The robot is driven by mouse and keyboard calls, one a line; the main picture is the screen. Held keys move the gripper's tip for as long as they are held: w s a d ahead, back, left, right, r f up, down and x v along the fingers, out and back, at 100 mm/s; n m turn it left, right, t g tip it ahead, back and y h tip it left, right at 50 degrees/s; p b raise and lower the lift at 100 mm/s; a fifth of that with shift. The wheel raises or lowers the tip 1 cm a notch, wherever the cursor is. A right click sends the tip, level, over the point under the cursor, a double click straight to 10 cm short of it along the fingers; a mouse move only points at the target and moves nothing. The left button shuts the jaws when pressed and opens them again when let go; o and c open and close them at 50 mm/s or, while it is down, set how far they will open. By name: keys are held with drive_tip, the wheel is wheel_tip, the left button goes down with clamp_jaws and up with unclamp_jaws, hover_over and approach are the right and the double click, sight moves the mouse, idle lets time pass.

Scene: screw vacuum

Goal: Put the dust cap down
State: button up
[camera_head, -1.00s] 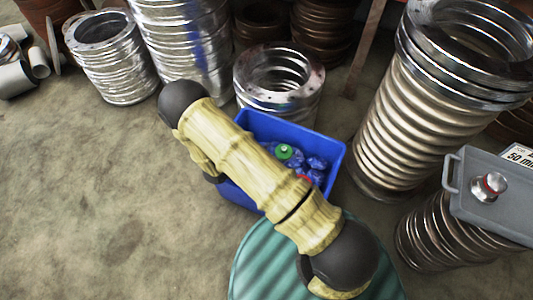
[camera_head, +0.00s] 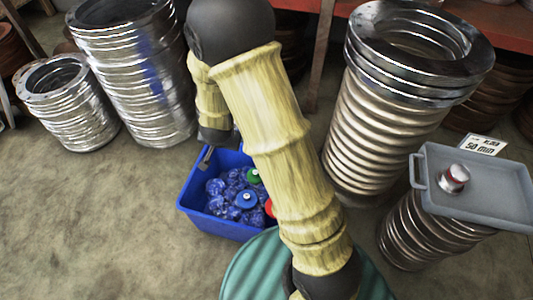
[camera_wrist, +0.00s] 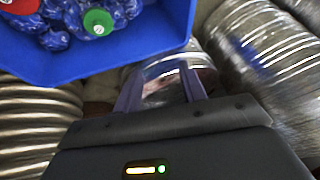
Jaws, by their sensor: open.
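Several round caps lie among shiny blue wrapped pieces in the blue bin (camera_head: 205,228): a green cap (camera_head: 253,175), a blue cap (camera_head: 246,198) and a red cap (camera_head: 270,208) partly hidden by my arm. In the wrist view the green cap (camera_wrist: 98,22) and part of the red cap also show. I cannot tell which is the task's dust cap. My gripper (camera_head: 207,157) is above the bin's far left edge in the head view. In the wrist view its two fingers (camera_wrist: 160,84) are apart, with nothing seen between them but background metal, outside the bin wall.
Ribbed metal bellows stand behind and to the left (camera_head: 135,75), and a tall one (camera_head: 385,120) stands right of the bin. A grey tray (camera_head: 500,195) with a red-topped metal part (camera_head: 454,178) rests on another bellows. A green ribbed surface (camera_head: 250,265) is in front. The left floor is clear.

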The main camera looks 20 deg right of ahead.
drive_tip(key=s+d+r+n+g, duration=0.1)
drive_tip(key=s+d+r+n, duration=0.2)
drive_tip(key=s, duration=0.5)
drive_tip(key=s+d+r+n+g, duration=0.2)
drive_tip(key=s+d+r+n, duration=0.1)
drive_tip(key=s+d+r, duration=0.2)
drive_tip(key=s+r, duration=0.2)
drive_tip(key=s, duration=0.1)
drive_tip(key=shift+d+r+y, duration=0.2)
drive_tip(key=shift+y, duration=0.2)
